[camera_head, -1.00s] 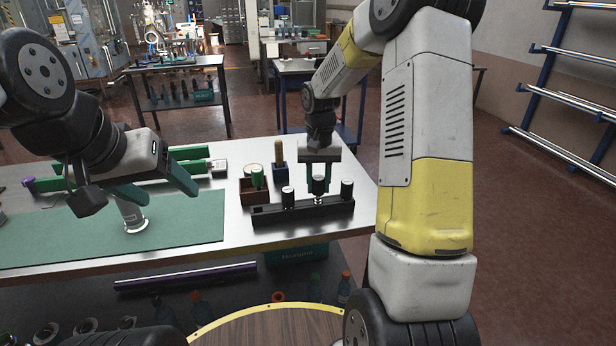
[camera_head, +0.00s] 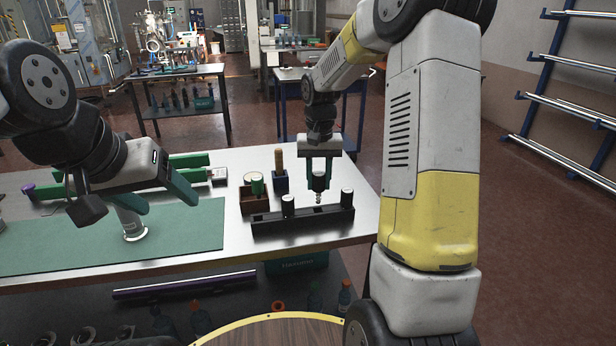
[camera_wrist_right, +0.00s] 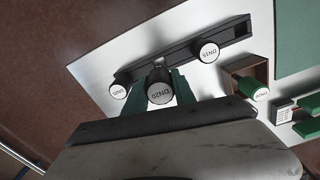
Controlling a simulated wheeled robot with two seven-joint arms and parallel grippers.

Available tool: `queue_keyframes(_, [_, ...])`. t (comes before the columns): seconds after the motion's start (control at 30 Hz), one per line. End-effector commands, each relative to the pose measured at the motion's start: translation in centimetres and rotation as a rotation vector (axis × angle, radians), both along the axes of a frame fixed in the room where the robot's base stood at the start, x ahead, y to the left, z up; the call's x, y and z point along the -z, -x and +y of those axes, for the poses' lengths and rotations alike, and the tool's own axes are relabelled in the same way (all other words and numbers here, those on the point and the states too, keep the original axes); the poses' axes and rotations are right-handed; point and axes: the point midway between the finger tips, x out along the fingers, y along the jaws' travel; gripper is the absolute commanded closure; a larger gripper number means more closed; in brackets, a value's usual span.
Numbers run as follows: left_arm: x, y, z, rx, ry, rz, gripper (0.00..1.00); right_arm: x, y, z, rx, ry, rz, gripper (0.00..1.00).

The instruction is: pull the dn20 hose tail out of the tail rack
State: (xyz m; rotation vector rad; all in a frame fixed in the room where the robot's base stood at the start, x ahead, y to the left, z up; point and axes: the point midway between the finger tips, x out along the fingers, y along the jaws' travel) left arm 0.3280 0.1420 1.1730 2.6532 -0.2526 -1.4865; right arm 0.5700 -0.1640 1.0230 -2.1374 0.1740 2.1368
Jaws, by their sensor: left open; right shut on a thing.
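The tail rack (camera_head: 268,226) is a long black bar on the steel table, also seen in the right wrist view (camera_wrist_right: 232,33). My right gripper (camera_head: 319,172) is shut on the dn20 hose tail (camera_head: 319,184), a black-capped piece with a white end marked DN20 (camera_wrist_right: 160,94). Its metal stem shows below the fingers, above the rack; I cannot tell if its tip is fully clear. Two other capped tails stand in the rack, one marked DN15 (camera_wrist_right: 208,52) and one at the opposite end (camera_wrist_right: 118,91). My left gripper (camera_head: 163,195) is open above the green mat.
A metal fitting (camera_head: 131,226) stands on the green mat (camera_head: 60,245). Green bars (camera_head: 120,181) lie at the back left.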

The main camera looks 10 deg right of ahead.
Motion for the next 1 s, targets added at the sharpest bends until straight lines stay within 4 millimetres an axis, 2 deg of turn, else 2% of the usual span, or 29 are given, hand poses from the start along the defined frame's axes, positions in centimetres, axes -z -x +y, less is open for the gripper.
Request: queue_keyframes(1.0, [0.0, 0.0, 0.0, 0.0, 0.0, 0.0, 0.32, -4.0, 0.0, 0.0, 0.0, -0.001, -0.002, 1.0])
